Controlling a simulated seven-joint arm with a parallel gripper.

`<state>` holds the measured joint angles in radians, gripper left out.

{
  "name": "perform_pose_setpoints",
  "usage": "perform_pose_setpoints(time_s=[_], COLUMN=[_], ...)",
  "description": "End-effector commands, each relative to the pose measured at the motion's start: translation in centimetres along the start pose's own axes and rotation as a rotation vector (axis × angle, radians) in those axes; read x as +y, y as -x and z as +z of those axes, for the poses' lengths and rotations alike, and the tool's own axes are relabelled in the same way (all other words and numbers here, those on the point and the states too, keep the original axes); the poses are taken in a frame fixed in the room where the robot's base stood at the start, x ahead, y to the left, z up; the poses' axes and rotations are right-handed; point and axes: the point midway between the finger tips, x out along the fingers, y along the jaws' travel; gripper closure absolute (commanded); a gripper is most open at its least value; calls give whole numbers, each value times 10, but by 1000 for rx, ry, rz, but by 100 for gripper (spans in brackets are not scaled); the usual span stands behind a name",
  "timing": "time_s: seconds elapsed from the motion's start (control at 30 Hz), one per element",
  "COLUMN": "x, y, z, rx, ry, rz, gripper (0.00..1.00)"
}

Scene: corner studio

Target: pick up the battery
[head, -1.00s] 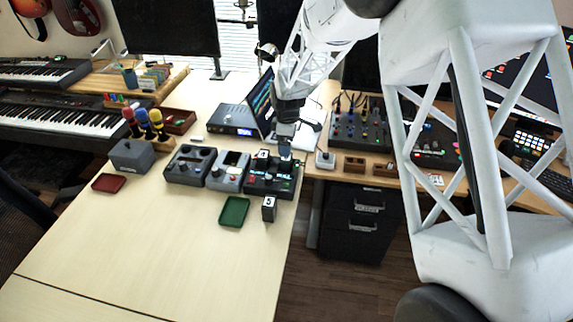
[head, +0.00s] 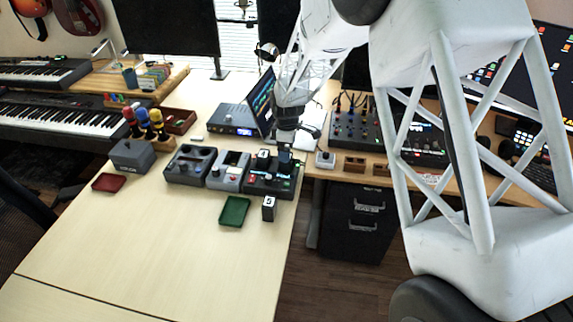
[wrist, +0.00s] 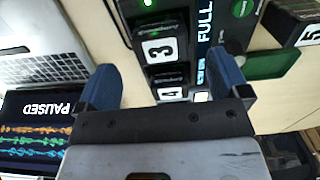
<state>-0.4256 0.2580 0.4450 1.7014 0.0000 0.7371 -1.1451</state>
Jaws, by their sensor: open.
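Two dark batteries with white number labels sit in slots of a black charger (head: 284,192). In the wrist view the battery marked 3 (wrist: 160,50) lies just beyond the fingertips, and the one marked 4 (wrist: 170,82) lies between the fingers in the picture. A further battery marked 5 (head: 268,208) stands apart on the table in front of the charger; it also shows in the wrist view (wrist: 292,27), at upper right. My gripper (wrist: 165,82) is open, its blue fingers apart and empty, over the back part of the charger. Its height above the batteries is hard to judge.
A green tray (head: 235,211) lies in front of the charger. Two grey devices (head: 190,167) (head: 229,171) stand left of it. An open laptop (head: 236,119) is close behind my gripper. The table's right edge is near; its front is clear.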

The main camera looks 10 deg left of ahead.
Motion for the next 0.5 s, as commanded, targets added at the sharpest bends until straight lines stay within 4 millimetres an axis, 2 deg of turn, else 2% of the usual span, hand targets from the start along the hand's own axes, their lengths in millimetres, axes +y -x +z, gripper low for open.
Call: perform_pose_setpoints(time_s=[0.27, 0.5], x=[0, -1], y=[-7, -33], z=[0, -1], rx=[0, -1], ry=[0, 0], rz=[-1, -2], gripper=[6, 6])
